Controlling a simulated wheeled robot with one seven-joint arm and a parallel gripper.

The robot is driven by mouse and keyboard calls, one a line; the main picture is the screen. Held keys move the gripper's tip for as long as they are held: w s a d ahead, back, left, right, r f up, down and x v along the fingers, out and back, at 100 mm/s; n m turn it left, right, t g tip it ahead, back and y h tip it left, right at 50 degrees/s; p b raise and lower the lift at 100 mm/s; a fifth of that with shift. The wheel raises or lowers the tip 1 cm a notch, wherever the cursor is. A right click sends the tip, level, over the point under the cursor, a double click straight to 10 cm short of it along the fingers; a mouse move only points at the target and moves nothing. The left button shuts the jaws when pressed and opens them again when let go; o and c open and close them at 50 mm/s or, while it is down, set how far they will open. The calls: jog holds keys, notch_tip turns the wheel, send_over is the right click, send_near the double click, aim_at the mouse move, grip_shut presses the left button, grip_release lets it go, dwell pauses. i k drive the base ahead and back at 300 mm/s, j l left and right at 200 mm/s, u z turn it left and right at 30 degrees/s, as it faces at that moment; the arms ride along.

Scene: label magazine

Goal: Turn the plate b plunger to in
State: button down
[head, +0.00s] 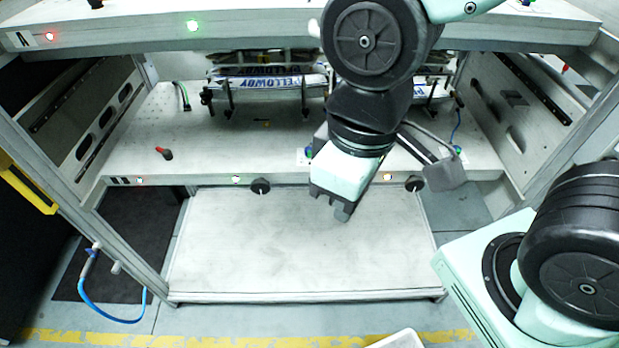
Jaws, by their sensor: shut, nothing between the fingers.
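Two round black knobs, which look like plungers, sit on the front edge of the middle shelf. The left knob (261,186) has a short pale pin below it. The right knob (415,184) is right of my gripper. No readable label shows which one belongs to plate b, and I cannot tell whether either is in or out. My gripper (342,213) points down in front of the shelf edge, between the two knobs and apart from both. Its fingertips are together and hold nothing. My arm hides part of the shelf edge and of the label stacks behind.
Printed label stacks (268,82) stand between black posts at the back of the middle shelf (205,150). A red-and-black knob (164,153) stands at its left. A bare lower plate (290,245) extends below. The upper shelf (110,35) is overhead. A blue hose (110,315) hangs lower left.

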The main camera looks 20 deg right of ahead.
aim_at(168, 153)
jog(key=i+j, duration=0.1)
jog(key=j, duration=1.2)
jog(key=i+j, duration=0.15)
jog(key=j, duration=0.5)
jog(key=z, duration=0.05)
